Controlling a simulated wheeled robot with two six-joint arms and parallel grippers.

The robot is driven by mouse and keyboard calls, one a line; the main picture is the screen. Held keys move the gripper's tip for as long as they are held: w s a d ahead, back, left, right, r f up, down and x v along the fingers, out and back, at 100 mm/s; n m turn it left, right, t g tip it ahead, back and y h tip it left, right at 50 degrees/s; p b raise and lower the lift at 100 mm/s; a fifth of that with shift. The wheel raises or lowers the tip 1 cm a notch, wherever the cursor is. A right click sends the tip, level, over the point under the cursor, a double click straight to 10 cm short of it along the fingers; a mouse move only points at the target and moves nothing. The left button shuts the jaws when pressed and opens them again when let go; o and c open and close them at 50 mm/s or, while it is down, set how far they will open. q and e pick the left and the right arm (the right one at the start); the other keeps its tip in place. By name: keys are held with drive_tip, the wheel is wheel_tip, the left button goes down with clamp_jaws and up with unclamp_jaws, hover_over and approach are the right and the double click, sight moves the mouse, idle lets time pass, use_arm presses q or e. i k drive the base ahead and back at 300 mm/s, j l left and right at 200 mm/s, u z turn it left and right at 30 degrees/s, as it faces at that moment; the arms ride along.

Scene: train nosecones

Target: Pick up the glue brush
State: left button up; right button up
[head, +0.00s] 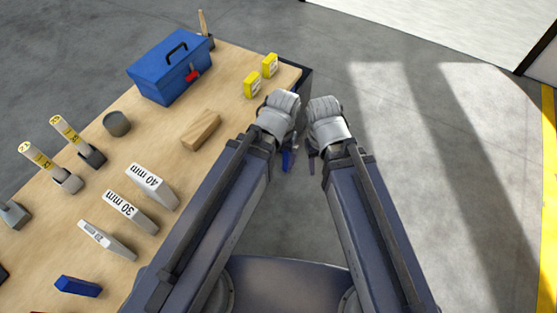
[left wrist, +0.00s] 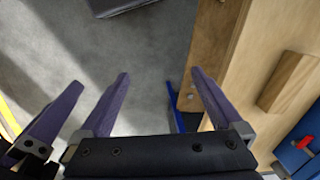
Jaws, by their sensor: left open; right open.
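A thin wooden handle (head: 202,21), which looks like the glue brush, stands upright in a small dark pot (head: 208,40) at the table's far corner, behind the blue toolbox. Its bristles are hidden. My left gripper (head: 289,155) is open and empty, off the table's right edge and well away from the brush. In the left wrist view its two purple fingers (left wrist: 160,85) are spread over the floor and the table's side. My right gripper (head: 313,160) is open just right of the left one, over the floor. A finger beside the left gripper in the left wrist view seems to be its.
A blue toolbox (head: 165,72) with a red latch, yellow boxes (head: 252,84), a wooden block (head: 201,130) and a grey cup (head: 117,124) stand on the wooden table (head: 235,65). Labelled grey blocks (head: 152,186) and yellow-handled tools (head: 70,132) are nearer left. Open floor lies right.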

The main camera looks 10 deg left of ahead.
sight(203, 23)
drive_tip(key=i+u, duration=0.15)
drive_tip(key=u, duration=0.25)
drive_tip(key=i+u, duration=0.15)
drive_tip(key=u, duration=0.3)
drive_tip(key=i+l+u, duration=0.2)
drive_tip(key=i+l, duration=0.3)
drive_tip(key=i+l+u, duration=0.2)
drive_tip(key=i+l, duration=0.3)
drive_tip(key=l, duration=0.1)
